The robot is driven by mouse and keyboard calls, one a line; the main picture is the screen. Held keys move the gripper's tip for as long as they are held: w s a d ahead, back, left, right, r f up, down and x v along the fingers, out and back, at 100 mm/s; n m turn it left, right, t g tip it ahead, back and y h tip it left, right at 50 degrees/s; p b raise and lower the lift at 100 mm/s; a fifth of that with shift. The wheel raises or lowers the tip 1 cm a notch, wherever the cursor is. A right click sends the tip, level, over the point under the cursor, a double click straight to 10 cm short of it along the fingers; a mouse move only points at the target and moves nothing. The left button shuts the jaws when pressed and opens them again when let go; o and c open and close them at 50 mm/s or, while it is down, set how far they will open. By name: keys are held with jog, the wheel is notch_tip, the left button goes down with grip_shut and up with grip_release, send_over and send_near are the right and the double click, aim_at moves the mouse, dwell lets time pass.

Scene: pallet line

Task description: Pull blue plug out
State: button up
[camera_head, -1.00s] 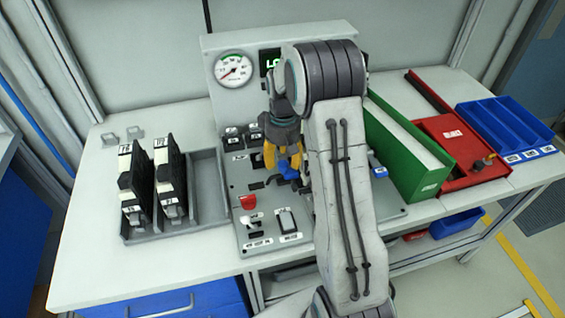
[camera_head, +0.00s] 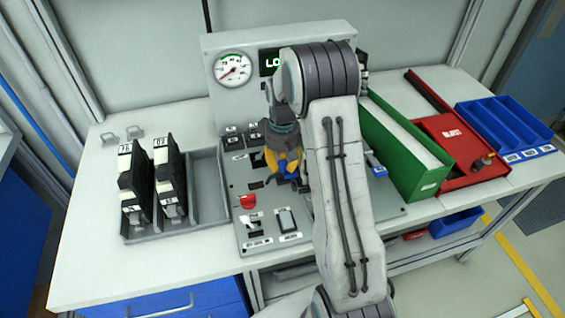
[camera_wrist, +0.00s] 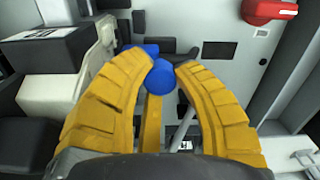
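The blue plug (camera_wrist: 163,76) shows in the wrist view between the tips of my yellow fingers, with no clear gap on either side. My gripper (camera_wrist: 165,62) appears shut on it. More blue shows just beyond the tips, beside a dark part. In the head view my gripper (camera_head: 283,174) is low over the grey control panel (camera_head: 240,181), and the fingers and arm hide most of the plug. Whether the plug is still seated in its socket cannot be told.
A red switch (camera_head: 248,201) and a rocker switch (camera_head: 287,220) sit near the gripper on the panel. A gauge (camera_head: 233,69) stands behind. Black modules (camera_head: 134,185) fill part of a tray at left.

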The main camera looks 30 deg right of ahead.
grip_shut()
jog(key=shift+w+a+b, duration=0.15)
jog(key=shift+a, duration=0.6)
jog(key=shift+w+a+b, duration=0.15)
jog(key=shift+a, duration=0.6)
jog(key=shift+d, duration=0.1)
jog(key=o, duration=0.6)
grip_release()
jog(key=shift+o, duration=0.3)
notch_tip(320, 180, up, 12)
